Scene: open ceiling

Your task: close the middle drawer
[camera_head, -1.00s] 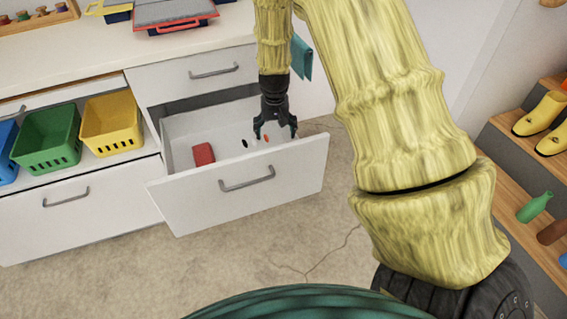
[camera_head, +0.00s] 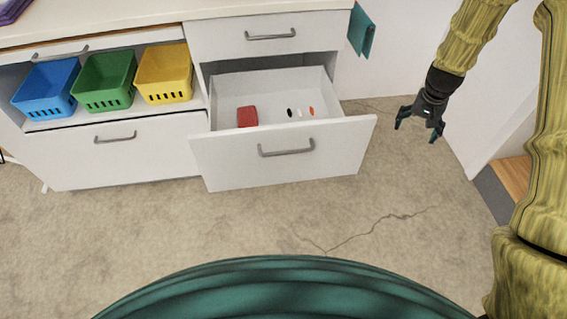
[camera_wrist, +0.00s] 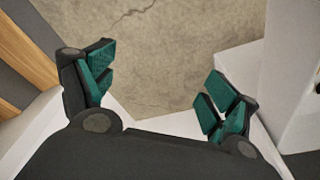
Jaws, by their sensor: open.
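The middle drawer (camera_head: 225,166) is pulled well out of the white cabinet, below a shut top drawer (camera_head: 218,37). It has a grey bar handle (camera_head: 286,149) on its front. Inside lie a red block (camera_head: 247,117) and a few small black, white and red pieces (camera_head: 300,112). My gripper (camera_head: 419,124) hangs to the right of the drawer, apart from it, with its fingers spread and empty. In the wrist view, the fingers of my gripper (camera_wrist: 155,92) are wide apart over bare floor. A white panel edge shows at right there; I cannot tell which part it is.
Blue (camera_head: 47,87), green (camera_head: 104,82) and yellow (camera_head: 165,75) baskets stand on a shelf left of the drawer. A teal cloth (camera_head: 361,31) hangs at the counter's right end. A wooden step (camera_head: 513,176) is at right. The cracked floor (camera_head: 380,225) in front is clear.

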